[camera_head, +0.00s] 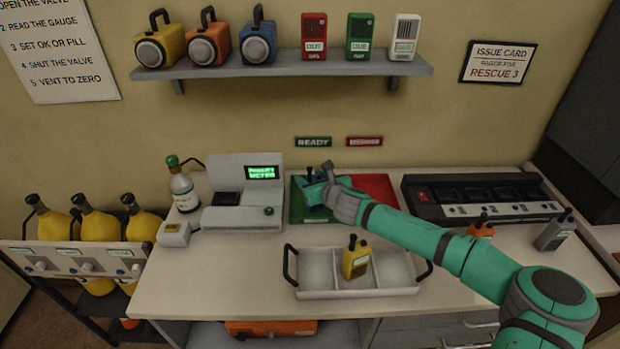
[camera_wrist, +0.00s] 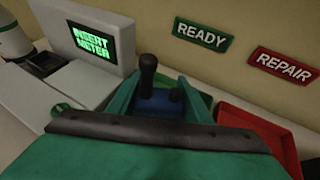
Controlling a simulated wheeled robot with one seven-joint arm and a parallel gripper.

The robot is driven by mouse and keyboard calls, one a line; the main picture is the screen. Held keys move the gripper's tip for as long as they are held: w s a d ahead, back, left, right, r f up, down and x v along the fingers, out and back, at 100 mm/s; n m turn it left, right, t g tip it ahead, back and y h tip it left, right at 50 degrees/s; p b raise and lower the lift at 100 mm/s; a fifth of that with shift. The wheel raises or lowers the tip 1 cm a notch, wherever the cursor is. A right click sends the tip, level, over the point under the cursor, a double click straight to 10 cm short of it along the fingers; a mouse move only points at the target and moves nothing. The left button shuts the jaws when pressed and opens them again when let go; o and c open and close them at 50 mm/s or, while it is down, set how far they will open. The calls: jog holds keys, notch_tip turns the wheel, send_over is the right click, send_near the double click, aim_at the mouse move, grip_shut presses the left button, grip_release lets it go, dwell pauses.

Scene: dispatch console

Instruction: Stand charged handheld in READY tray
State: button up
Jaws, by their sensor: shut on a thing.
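My gripper (camera_wrist: 160,110) is shut on a blue handheld (camera_wrist: 157,98) with a black antenna, which stands up between the two green fingers in the wrist view. In the head view my gripper (camera_head: 325,190) is over the green READY tray (camera_head: 318,220), and the handheld is mostly hidden by it. The tray also shows behind the fingers in the wrist view (camera_wrist: 207,101). I cannot tell whether the handheld touches the tray floor. The green READY sign (camera_head: 313,142) is on the wall above.
The red tray (camera_head: 372,185) adjoins on the right, under the REPAIR sign (camera_wrist: 284,66). The meter (camera_head: 240,205) with a lit screen stands left. A white divided tray (camera_head: 315,270) with a yellow handheld (camera_head: 355,260) is in front. A charger rack (camera_head: 480,197) and more handhelds are right.

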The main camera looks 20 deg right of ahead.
jog(key=o, duration=1.4)
jog(key=shift+s+d+r, duration=0.1)
jog(key=shift+s+r, duration=0.05)
jog(key=shift+r, duration=0.05)
jog(key=v, duration=1.1)
jog(key=shift+s+r, duration=0.15)
jog(key=shift+s, duration=0.2)
